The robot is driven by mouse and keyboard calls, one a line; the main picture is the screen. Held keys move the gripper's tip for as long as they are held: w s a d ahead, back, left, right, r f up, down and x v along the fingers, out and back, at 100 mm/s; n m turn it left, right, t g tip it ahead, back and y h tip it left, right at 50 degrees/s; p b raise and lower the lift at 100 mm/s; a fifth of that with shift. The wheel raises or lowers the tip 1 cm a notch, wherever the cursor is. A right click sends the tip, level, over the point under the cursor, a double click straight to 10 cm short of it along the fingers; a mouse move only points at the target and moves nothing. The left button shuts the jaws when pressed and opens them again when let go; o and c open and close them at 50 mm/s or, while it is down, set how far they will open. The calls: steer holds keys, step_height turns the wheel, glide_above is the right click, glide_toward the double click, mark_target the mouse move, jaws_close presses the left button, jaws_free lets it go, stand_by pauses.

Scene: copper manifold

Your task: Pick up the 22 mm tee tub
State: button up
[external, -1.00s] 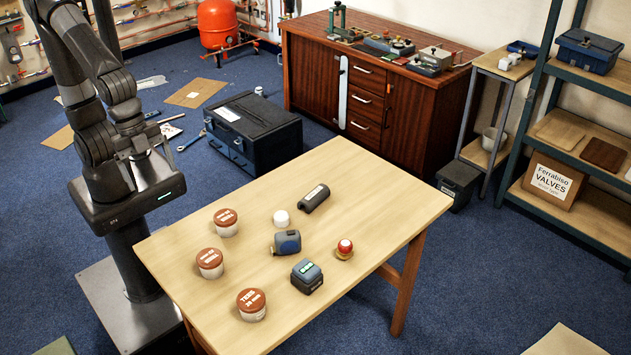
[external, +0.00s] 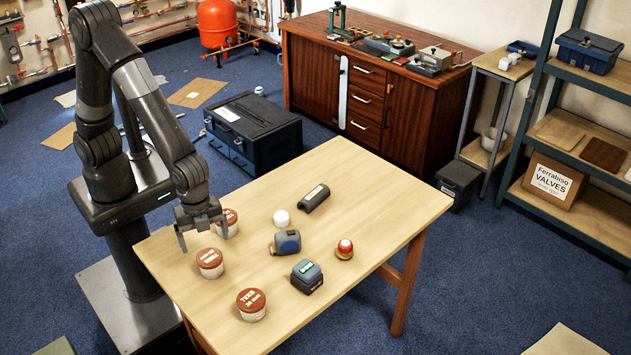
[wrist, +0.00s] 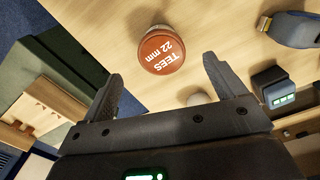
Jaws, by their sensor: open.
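The 22 mm tee tub (wrist: 161,50) shows in the wrist view with a round terracotta lid printed "TEES 22 mm", upside down. It lies just beyond the gap between my fingertips, apart from them. In the external view it appears to be the middle tub (external: 210,263) near the table's left edge, its lid text too small to read surely. My gripper (external: 203,242) is open and empty, above the table's left part beside this tub; both fingers also show in the wrist view (wrist: 162,70).
Another terracotta-lidded tub (external: 230,222) is partly behind my gripper; a third (external: 251,304) stands towards the front. The table's right part (external: 390,205) is clear.

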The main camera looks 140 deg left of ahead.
mark_target(209, 257)
steer(key=f, duration=0.8)
steer(key=shift+w+f, duration=0.25)
steer(key=shift+f, duration=0.15)
steer(key=shift+c, duration=0.2)
steer(key=c, duration=1.4)
